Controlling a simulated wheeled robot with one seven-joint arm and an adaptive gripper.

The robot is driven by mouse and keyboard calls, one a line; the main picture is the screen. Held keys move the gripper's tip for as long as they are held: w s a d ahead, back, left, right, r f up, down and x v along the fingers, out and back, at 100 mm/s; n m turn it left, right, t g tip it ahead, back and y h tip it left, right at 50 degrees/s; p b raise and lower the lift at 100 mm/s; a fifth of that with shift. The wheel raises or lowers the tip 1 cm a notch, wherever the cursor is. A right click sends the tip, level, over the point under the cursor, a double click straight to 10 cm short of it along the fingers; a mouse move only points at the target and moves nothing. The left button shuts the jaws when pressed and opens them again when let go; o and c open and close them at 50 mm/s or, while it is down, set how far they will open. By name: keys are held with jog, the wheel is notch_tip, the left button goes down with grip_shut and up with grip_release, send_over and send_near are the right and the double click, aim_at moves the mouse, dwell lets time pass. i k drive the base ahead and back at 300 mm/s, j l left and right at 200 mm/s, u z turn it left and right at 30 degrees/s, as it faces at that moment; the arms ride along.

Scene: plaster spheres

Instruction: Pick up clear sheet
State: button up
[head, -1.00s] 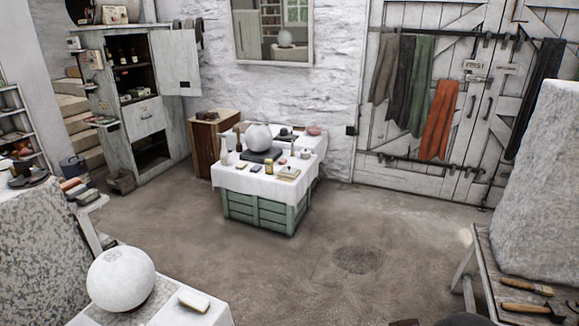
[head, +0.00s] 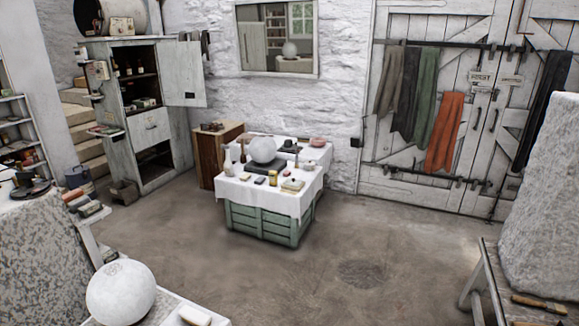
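I cannot make out a clear sheet anywhere in the head view. A white-clothed table (head: 238,195) on a green crate base (head: 258,223) stands mid-room. It bears a white sphere (head: 263,150) on a dark slab and several small items, too small to tell apart fully. A second, larger sphere (head: 120,293) sits at the lower left on a white surface, with a pale block (head: 195,315) beside it. My gripper is not in view.
An open cabinet (head: 150,125) stands at the back left and a wooden box (head: 209,165) behind the table. A workbench (head: 482,275) with a stone block (head: 545,200) is at the right. The concrete floor (head: 350,240) between is clear.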

aim_at(293, 182)
jog(key=i, duration=4.2)
jog(key=i+u, duration=0.15)
jog(key=i, duration=0.25)
jog(key=i+l+u, duration=0.2)
jog(key=i, duration=0.2)
